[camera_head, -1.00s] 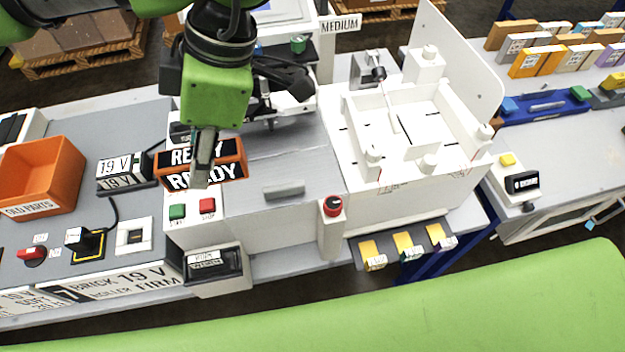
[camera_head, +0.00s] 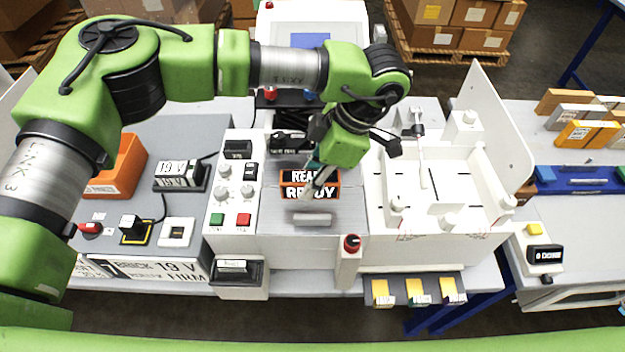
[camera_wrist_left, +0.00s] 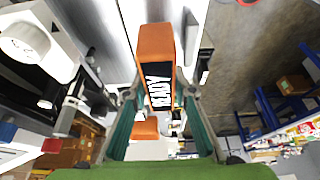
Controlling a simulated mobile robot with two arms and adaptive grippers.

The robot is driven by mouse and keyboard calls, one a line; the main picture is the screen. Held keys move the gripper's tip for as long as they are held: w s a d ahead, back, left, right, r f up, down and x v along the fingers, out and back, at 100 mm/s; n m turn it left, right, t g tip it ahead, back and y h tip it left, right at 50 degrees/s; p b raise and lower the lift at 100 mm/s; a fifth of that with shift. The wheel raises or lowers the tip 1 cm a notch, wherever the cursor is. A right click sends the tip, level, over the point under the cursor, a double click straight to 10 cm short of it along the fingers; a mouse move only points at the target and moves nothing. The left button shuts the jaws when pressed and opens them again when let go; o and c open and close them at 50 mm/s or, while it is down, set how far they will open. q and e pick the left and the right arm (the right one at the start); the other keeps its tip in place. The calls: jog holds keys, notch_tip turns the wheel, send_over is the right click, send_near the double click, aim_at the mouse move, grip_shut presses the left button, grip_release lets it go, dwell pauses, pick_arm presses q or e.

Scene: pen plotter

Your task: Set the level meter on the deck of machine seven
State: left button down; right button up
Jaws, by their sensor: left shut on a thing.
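The level meter (camera_head: 296,191) is an orange block with black faces reading READY. The wrist view shows the orange meter (camera_wrist_left: 155,42) between the two fingers (camera_wrist_left: 158,100). The meter is over the grey deck (camera_head: 345,216) of the machine between the control panel and the white tray. I cannot tell whether it touches the deck. A sign plate with a 7 (camera_head: 122,269) is at the front left. My right gripper is not in view.
The control panel (camera_head: 231,205) with knobs and buttons is left of the meter. A grey bar handle (camera_head: 312,219) lies just in front. The white tray (camera_head: 440,225) with posts is at the right.

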pick_arm(q)
jog(key=shift+w+d+f, duration=0.1)
jog(key=shift+w+f, duration=0.25)
jog(key=shift+f, duration=0.05)
notch_tip(320, 180, down, 3)
jog(key=shift+w+d+p, duration=0.1)
jog(key=shift+p, duration=0.6)
jog(key=shift+f, duration=0.25)
jog(key=shift+f+b, duration=0.25)
jog(key=shift+b, duration=0.15)
jog(key=c, duration=1.7)
grip_release()
jog(key=shift+r, duration=0.1)
jog(key=shift+r, duration=0.1)
